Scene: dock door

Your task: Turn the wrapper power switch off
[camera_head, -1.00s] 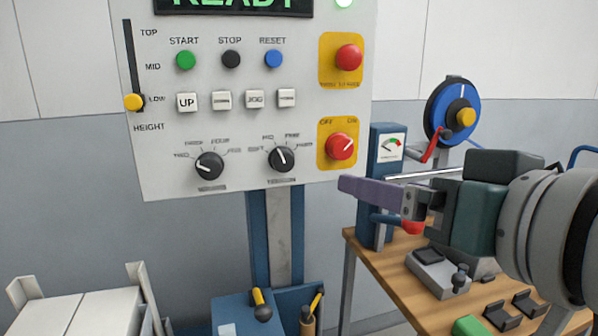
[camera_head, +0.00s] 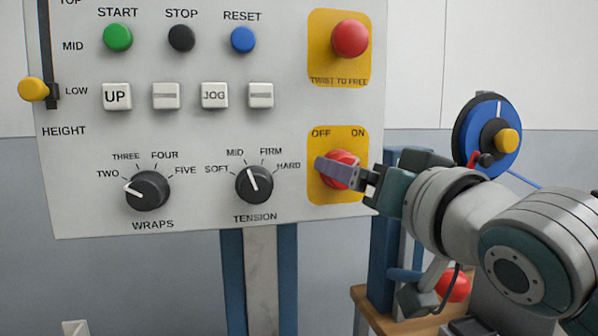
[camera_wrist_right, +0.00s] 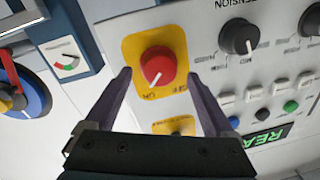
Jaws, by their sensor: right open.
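The wrapper power switch is a red round knob on a yellow plate marked OFF and ON, low on the right of the control panel. In the head view the knob (camera_head: 341,156) is partly hidden behind my right gripper (camera_head: 328,168). In the right wrist view the knob (camera_wrist_right: 161,66) shows whole, and its white pointer line points toward ON. The fingers of my right gripper (camera_wrist_right: 159,76) are open, one on each side of the knob, with visible gaps; I cannot tell how deep they reach. My left gripper is not in view.
The red twist-to-free button (camera_head: 350,39) sits directly above the switch. The tension dial (camera_head: 254,184) and wraps dial (camera_head: 147,190) are to the left.

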